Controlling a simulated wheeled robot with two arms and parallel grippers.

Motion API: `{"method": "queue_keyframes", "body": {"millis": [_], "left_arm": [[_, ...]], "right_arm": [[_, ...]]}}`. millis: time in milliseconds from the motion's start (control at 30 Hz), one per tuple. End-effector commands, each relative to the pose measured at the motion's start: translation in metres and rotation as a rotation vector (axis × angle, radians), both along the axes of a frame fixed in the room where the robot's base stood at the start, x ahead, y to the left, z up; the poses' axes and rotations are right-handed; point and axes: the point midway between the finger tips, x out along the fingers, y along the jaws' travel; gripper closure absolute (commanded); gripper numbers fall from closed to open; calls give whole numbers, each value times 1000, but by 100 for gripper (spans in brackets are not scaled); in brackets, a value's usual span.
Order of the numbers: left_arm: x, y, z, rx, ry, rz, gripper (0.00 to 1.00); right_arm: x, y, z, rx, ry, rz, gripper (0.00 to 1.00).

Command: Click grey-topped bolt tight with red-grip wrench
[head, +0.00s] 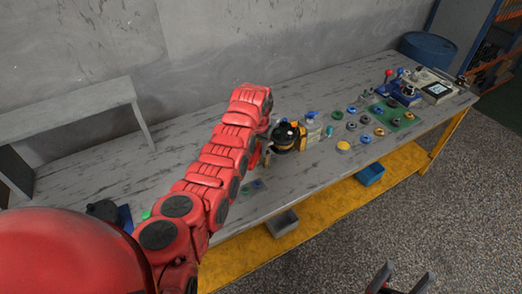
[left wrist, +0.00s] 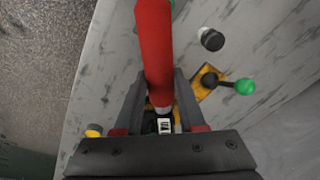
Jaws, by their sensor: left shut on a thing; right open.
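The wrench's red grip (left wrist: 154,45) runs up the middle of the left wrist view. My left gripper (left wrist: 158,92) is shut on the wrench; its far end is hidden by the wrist. In the head view my red arm hides most of that gripper beside the black and yellow motor (head: 287,137). A dark piece with a pale grey top (left wrist: 212,39) lies right of the grip, apart from it; I cannot tell if it is the grey-topped bolt. My right gripper (head: 400,281) is open and empty, off the table's front.
The grey table (head: 330,175) holds several round parts and a green mat (head: 408,116) to the right. A blue-based device (head: 400,92) stands at the far right. A blue bin (head: 370,174) and a grey bin (head: 283,223) sit on the yellow lower shelf.

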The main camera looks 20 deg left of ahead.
Motion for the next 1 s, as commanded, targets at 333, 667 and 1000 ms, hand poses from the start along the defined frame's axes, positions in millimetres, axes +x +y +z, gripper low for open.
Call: {"method": "queue_keyframes", "body": {"millis": [333, 667, 1000], "left_arm": [[-3, 6, -4, 2, 10, -3, 100], [-2, 13, -4, 6, 13, -39, 100], [-2, 25, -4, 7, 18, -103, 100]], "right_arm": [[0, 0, -1, 0, 0, 0, 28], [0, 0, -6, 0, 0, 0, 28], [0, 0, -13, 0, 0, 0, 28]]}}
